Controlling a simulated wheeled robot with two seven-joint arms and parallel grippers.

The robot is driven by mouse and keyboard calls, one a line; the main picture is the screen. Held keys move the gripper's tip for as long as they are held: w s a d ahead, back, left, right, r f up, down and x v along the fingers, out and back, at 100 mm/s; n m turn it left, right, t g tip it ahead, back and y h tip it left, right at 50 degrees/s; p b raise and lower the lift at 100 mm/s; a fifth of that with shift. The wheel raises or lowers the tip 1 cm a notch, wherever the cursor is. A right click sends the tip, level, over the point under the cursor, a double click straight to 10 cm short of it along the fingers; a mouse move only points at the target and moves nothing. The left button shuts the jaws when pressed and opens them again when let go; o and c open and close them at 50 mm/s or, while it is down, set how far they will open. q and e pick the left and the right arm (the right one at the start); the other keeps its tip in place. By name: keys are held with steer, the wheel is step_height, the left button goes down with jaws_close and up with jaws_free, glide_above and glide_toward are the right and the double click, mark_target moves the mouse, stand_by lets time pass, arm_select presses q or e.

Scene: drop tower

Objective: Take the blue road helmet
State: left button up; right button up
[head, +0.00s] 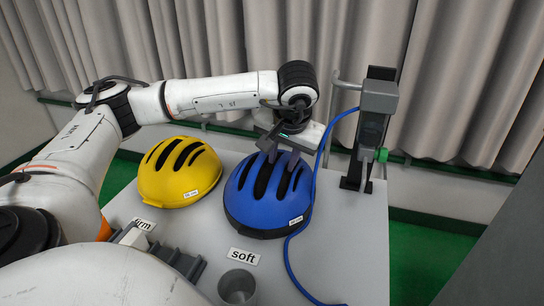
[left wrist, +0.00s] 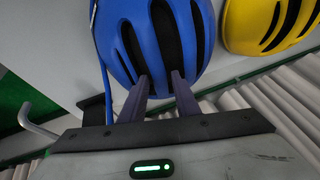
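The blue helmet (head: 265,200) with dark vents sits on the grey table, behind the "soft" label. It also fills the upper middle of the left wrist view (left wrist: 188,45). My left gripper (head: 282,156) reaches over its far upper side, fingers pointing down. Contact cannot be told. My right gripper is not in view.
A yellow helmet (head: 178,175) lies left of the blue one, near the "firm" label (head: 144,224). A blue cable (head: 312,190) runs close along the blue helmet's right side from a dark post (head: 366,140). A grey cup (head: 237,287) stands in front.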

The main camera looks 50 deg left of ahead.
arm_select(q)
steer(key=shift+a+f, duration=0.1)
jaws_close()
stand_by(0.3)
